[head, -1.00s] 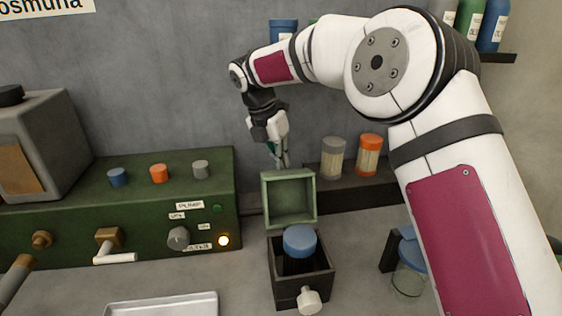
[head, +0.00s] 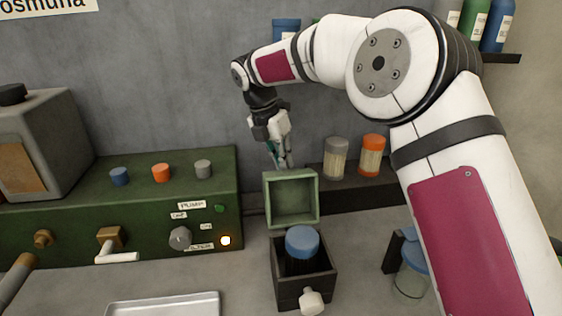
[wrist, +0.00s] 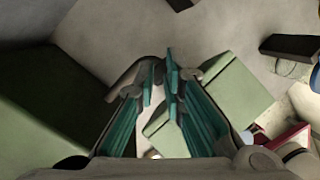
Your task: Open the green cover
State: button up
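The green cover (head: 291,198) stands upright at the back of a dark open-topped box (head: 304,291); its hollow inside faces the head camera. A jar with a blue lid (head: 302,242) sits in the box. My gripper (head: 283,164) is just above and behind the cover's top edge, pointing down. In the wrist view its teal-padded fingers (wrist: 162,82) come close together at the tips, with nothing visible held between them. Pale green surfaces (wrist: 238,88) show beside and below the fingers. Whether the fingers touch the cover cannot be told.
A green control box (head: 110,225) with knobs and a lit lamp stands left. A light knob (head: 312,301) sticks out of the dark box's front. A metal tray (head: 165,305) lies in front. Two capped jars (head: 335,158) stand on a ledge behind, right of my gripper.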

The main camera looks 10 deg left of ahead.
jog(key=o, duration=0.4)
jog(key=w+v, duration=0.1)
jog(key=v, duration=0.6)
jog(key=shift+s+r, duration=0.25)
jog(key=shift+s, duration=0.3)
